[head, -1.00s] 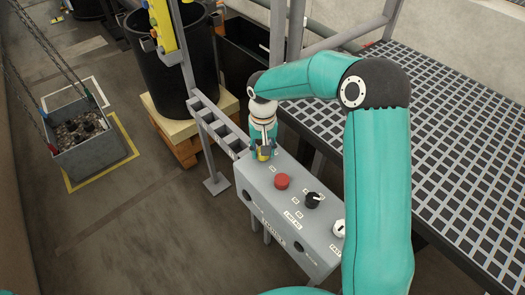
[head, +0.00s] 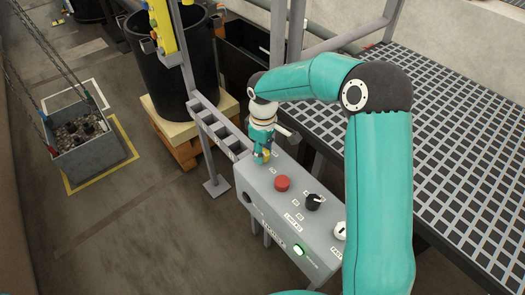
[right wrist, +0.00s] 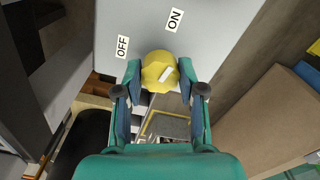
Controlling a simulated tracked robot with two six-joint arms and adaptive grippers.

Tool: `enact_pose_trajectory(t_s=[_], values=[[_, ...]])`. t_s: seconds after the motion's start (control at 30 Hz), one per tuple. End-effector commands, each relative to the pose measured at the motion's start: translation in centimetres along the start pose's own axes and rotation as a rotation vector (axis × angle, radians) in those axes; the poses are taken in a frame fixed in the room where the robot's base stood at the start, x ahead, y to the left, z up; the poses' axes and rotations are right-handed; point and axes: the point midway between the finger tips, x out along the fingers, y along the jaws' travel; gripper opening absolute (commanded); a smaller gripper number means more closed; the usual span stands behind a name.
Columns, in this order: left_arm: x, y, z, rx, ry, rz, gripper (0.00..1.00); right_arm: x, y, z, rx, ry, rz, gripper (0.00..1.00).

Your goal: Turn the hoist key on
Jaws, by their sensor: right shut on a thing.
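The hoist key is a yellow knob (right wrist: 158,70) with a white mark, on the grey control box (head: 255,187). My right gripper (right wrist: 160,78) is shut on the key, one finger on each side. In the head view, my right gripper (head: 262,157) reaches down to the box's far end and mostly covers the key. My left gripper is out of view.
A red button (head: 282,183), a black knob (head: 314,201) and a white round control (head: 340,230) sit along the box top. A grated platform (head: 450,150) lies to the right. A gravel-filled bucket (head: 95,158) hangs on chains at the left.

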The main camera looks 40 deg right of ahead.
Motion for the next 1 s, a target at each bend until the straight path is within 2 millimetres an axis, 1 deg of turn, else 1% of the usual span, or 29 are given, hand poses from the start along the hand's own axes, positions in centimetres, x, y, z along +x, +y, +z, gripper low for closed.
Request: enact_pose_trajectory(t_s=[0.2, 0.4, 0.97, 1.0], values=[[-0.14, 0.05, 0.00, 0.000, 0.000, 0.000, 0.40, -0.18, 0.11, -0.14, -0.140, 0.006, 0.004, 0.05], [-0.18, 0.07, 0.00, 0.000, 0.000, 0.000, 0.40, -0.18, 0.13, -0.15, -0.215, 0.006, 0.005, 0.05], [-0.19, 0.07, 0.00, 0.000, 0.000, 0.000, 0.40, -0.19, 0.16, -0.16, -0.246, 0.006, 0.006, 0.05], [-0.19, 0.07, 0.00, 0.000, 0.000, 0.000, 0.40, -0.19, 0.17, -0.16, -0.246, 0.006, 0.006, 0.46]])
